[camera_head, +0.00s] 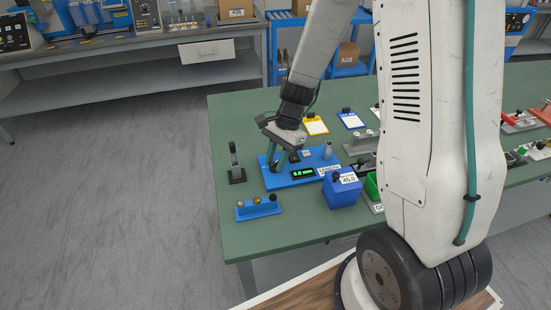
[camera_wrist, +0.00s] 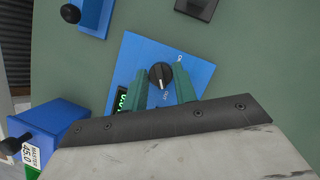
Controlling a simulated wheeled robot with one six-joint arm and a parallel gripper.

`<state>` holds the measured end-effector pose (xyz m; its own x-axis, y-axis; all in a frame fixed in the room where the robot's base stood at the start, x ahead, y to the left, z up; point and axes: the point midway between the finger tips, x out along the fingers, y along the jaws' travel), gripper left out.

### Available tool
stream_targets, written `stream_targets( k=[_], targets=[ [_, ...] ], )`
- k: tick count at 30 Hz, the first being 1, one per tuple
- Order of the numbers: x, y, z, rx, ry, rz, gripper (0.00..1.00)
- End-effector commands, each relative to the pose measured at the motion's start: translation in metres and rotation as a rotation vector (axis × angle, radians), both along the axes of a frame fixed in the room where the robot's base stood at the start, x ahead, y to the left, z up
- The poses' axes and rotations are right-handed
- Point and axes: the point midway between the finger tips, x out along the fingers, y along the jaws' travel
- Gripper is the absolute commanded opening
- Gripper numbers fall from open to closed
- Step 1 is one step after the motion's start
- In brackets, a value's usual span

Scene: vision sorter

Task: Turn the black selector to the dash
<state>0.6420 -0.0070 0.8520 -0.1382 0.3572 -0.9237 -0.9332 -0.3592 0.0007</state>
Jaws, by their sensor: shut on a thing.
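The black selector (camera_wrist: 161,75) is a round knob with a white line on top, on a blue panel (camera_wrist: 190,47) in the wrist view. My gripper (camera_wrist: 161,74) is shut on it, with one green finger on each side. In the head view my gripper (camera_head: 282,158) reaches down onto the blue panel (camera_head: 319,155), and the selector is hidden there. A green lit display (camera_head: 303,173) sits on the panel's front, next to a LENGTH label (camera_head: 329,170).
A blue block marked 45.0 (camera_head: 342,191) with a black knob stands right of the panel. Yellow and blue cards (camera_head: 316,125) lie behind.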

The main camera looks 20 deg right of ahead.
Motion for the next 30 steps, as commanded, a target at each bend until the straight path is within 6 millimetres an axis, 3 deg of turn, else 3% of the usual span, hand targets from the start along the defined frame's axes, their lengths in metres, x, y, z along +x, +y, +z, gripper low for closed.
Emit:
stream_targets(
  k=[30],
  targets=[
    [0.0052,0.0037,0.0009,-0.001,-0.004,0.822,0.05]
  ],
)
